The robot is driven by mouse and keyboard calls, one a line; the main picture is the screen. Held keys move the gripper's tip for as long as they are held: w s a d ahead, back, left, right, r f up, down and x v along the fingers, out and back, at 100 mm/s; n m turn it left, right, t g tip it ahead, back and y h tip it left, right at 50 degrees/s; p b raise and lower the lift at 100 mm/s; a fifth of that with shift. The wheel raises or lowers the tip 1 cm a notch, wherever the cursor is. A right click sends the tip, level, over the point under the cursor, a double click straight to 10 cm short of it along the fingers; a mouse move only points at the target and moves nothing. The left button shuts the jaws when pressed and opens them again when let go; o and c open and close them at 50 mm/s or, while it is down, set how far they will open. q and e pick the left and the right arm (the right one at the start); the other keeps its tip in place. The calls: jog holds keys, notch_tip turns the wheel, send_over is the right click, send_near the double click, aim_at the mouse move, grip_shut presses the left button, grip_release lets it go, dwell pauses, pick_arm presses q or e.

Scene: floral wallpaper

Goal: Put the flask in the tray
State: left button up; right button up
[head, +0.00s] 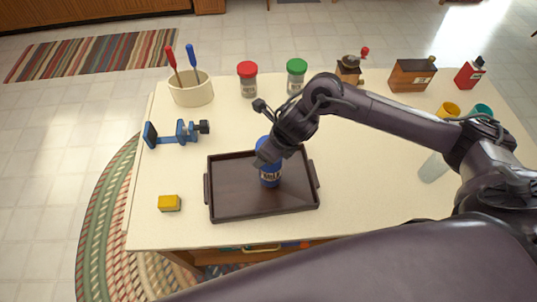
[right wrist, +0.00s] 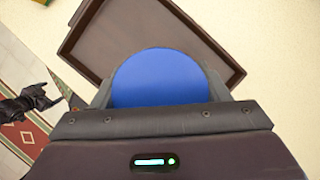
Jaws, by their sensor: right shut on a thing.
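The flask (head: 270,178) is blue with a pale label and stands upright, or nearly so, over the middle of the dark brown tray (head: 232,207). My right gripper (head: 266,156) is shut on the upper part of the flask. In the right wrist view, the flask's round blue top (right wrist: 160,78) lies between the fingers, with the tray (right wrist: 140,22) behind it. I cannot tell whether the flask's base touches the tray floor. A dark jointed part at the left of the right wrist view looks like my left gripper (right wrist: 30,102), away from the table; its opening is unclear.
A yellow block (head: 169,203) and a blue clamp-like tool (head: 180,132) lie left of the tray. A utensil crock (head: 191,90), red-lidded jar (head: 247,80) and green-lidded jar (head: 296,76) stand behind. A pale glass (head: 433,167) is at right.

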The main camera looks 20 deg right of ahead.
notch_tip(320, 180, down, 2)
jog(key=shift+f, duration=0.3)
jog(key=shift+f, duration=0.1)
jog(key=o, duration=1.7)
jog(key=shift+o, duration=0.2)
